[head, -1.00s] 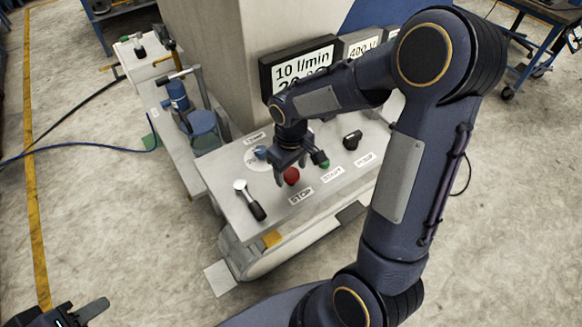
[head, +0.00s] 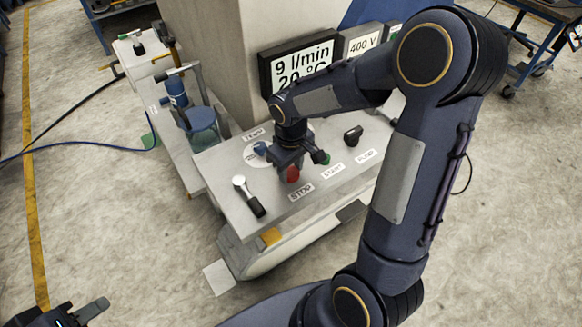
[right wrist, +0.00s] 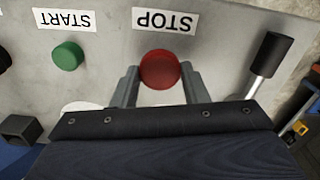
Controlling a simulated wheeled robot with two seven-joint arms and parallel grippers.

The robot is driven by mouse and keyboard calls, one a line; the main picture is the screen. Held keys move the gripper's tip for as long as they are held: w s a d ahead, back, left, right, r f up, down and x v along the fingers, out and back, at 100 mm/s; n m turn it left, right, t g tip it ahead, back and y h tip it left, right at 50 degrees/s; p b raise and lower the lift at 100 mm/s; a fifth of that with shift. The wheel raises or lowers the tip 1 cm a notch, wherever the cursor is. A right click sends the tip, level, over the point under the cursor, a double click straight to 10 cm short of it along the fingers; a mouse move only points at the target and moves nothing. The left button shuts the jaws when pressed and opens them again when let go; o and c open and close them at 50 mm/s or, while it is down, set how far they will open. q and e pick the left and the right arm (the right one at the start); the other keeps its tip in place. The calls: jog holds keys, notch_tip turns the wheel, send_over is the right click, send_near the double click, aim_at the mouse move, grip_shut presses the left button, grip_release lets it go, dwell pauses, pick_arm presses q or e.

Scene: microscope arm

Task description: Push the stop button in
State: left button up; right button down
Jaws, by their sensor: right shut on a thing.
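The red stop button (head: 293,174) sits on the grey panel just behind its STOP label (head: 301,192). In the right wrist view the red button (right wrist: 161,69) is between the two fingertips of my right gripper (right wrist: 160,78). In the head view my right gripper (head: 290,169) points down over the button and hides part of it. It is shut on the button. How far in the button sits cannot be told. My left gripper (head: 91,311) is partly in view at the bottom left, away from the panel, and its opening cannot be judged.
The green start button (right wrist: 68,56) and a black knob (head: 352,136) are right of the stop button in the head view. A lever with a black grip (head: 257,207) is left of it. Displays (head: 301,66) stand behind.

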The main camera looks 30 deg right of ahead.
aim_at(291, 172)
jog(key=shift+f, duration=0.1)
jog(key=c, duration=0.8)
grip_release()
notch_tip(291, 172, up, 8)
jog(key=shift+f, duration=0.15)
